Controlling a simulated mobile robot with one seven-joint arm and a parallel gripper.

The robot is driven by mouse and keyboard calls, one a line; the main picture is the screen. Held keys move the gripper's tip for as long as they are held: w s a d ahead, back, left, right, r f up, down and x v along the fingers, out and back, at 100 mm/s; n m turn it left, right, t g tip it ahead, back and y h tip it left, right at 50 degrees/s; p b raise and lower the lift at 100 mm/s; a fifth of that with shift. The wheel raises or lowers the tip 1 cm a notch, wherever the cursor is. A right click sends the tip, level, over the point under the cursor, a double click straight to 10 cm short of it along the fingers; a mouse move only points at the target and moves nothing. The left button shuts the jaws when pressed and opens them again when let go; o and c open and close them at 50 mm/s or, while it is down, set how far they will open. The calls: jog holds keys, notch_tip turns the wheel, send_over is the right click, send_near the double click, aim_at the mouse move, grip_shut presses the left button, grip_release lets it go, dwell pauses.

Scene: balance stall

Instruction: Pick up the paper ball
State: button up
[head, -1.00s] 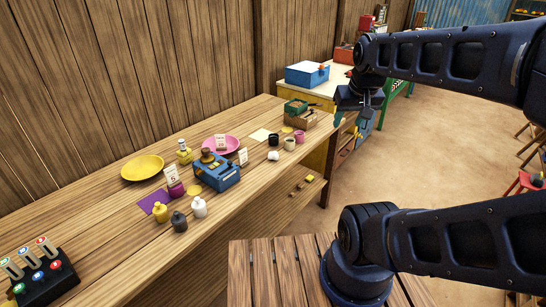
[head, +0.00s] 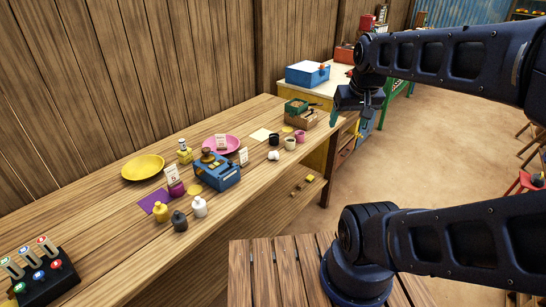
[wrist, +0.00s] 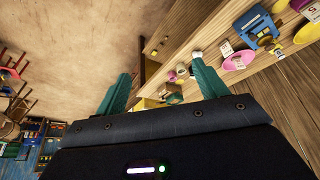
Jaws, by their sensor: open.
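The paper ball (head: 273,156) is a small white lump on the long wooden counter (head: 240,200), in front of a black mug. In the wrist view, a white lump that looks like it (wrist: 197,53) shows at the tip of the right finger, partly covered. My gripper (head: 346,118) is in the air beyond the counter's right end, up and to the right of the ball in the head view. Its two teal fingers also show in the wrist view (wrist: 163,80), spread apart with nothing between them.
A black mug (head: 274,140), a cream mug (head: 290,143) and a pink mug (head: 301,136) stand close by the ball. A blue boxy device (head: 218,172) and several small bottles stand to the left. A wooden box (head: 300,118) is behind. The counter's front edge near the ball is clear.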

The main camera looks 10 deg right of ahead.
jog(key=w+a+f+n+h, duration=0.1)
jog(key=w+f+n+h, duration=0.1)
jog(key=w+n, duration=0.85)
jog(key=n+g, duration=0.1)
jog(key=n, duration=1.8)
send_over(273, 151)
jog(key=s+a, duration=0.2)
jog(key=s, duration=0.2)
notch_tip(273, 151, down, 26)
jog(key=x, duration=0.5)
jog(key=shift+w, duration=0.2)
jog(key=shift+h, duration=0.3)
jog(key=shift+w+x, duration=0.1)
jog(key=shift+x, duration=1.35)
jog(key=shift+w+x, duration=0.15)
jog(key=shift+x, duration=1.35)
jog(key=shift+a, duration=0.1)
jog(key=c, duration=1.1)
